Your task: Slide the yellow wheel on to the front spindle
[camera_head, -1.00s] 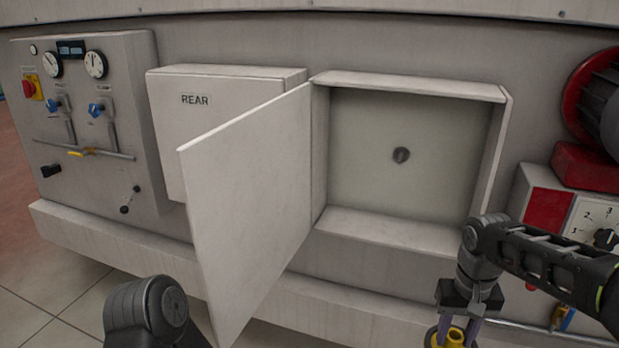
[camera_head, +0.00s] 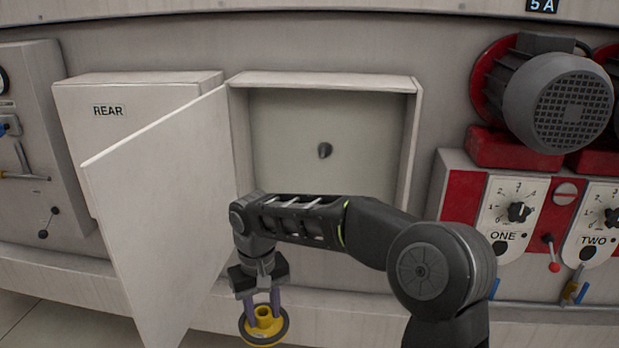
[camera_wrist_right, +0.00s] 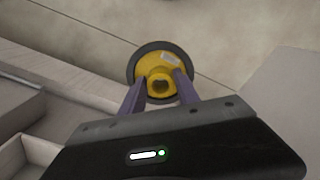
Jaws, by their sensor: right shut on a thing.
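The yellow wheel (camera_head: 264,324) has a dark rim and a raised yellow hub. My right gripper (camera_head: 263,306) is shut on its hub, with the wheel hanging below the fingers. The wrist view also shows the wheel (camera_wrist_right: 160,76) between the purple fingers of my right gripper (camera_wrist_right: 160,90). The front spindle (camera_head: 325,150) is a small dark stub on the back wall of the open box (camera_head: 370,82). The wheel is below and to the left of the spindle, outside the box and apart from it. My left gripper is not in view.
The open white door (camera_head: 165,200) stands out from the box's left side, close to my right gripper. A closed box marked REAR (camera_head: 140,90) is behind it. To the right are a motor (camera_head: 560,105) and a control panel with dials (camera_head: 518,212).

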